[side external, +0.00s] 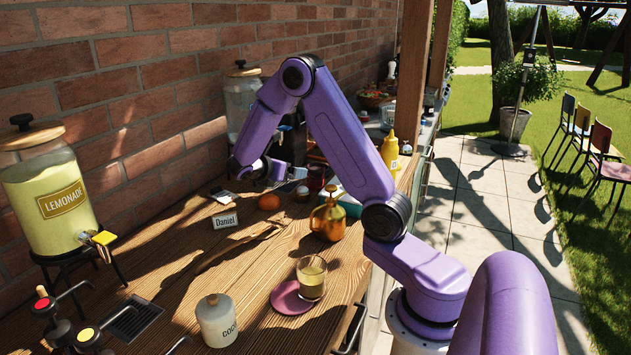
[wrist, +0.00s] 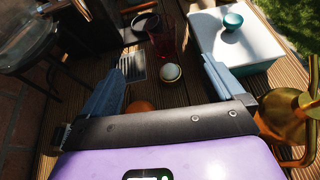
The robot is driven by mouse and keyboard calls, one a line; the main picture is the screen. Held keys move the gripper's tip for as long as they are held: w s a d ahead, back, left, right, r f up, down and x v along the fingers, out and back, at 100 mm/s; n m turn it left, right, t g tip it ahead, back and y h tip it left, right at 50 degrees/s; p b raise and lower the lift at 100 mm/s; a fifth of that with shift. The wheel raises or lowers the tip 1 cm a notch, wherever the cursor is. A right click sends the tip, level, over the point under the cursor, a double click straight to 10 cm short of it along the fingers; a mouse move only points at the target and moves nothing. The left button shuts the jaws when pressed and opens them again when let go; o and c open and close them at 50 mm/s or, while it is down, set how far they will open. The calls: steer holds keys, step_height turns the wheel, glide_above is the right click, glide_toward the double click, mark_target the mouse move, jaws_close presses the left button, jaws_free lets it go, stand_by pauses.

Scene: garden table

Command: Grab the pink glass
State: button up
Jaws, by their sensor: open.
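A reddish-pink, see-through glass (wrist: 163,42) stands beyond my fingertips in the wrist view, near the middle. What looks like the same glass (side external: 317,178) shows small and dark red in the side view, just right of my gripper (side external: 292,173). In the wrist view my gripper (wrist: 167,64) is open, its two blue-grey fingers wide apart with nothing held between them. A small round pale object (wrist: 171,73) sits between the fingertips and the glass. The glass is in shade and its base is hard to make out.
A golden pot (side external: 328,222) stands right of my gripper. An orange fruit (side external: 268,202) and a "Daniel" card (side external: 224,221) lie nearby. A white box (wrist: 237,45) with a teal bowl (wrist: 233,21) is right of the glass. A filled glass (side external: 311,279) stands by a pink saucer (side external: 289,298).

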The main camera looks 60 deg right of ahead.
steer(key=d, duration=0.2)
glide_toward(315, 168)
steer(key=shift+s+d+f, duration=0.2)
steer(key=shift+s+d, duration=0.05)
steer(key=shift+d, duration=0.3)
steer(key=shift+s+d+f, duration=0.2)
steer(key=shift+s+d, duration=0.05)
steer(key=shift+d, duration=0.25)
steer(key=shift+s+x, duration=0.1)
steer(key=shift+x, duration=1.2)
steer(key=shift+s+x, duration=0.15)
steer(key=shift+x, duration=1.2)
steer(key=shift+a, duration=0.1)
steer(key=c, duration=1.1)
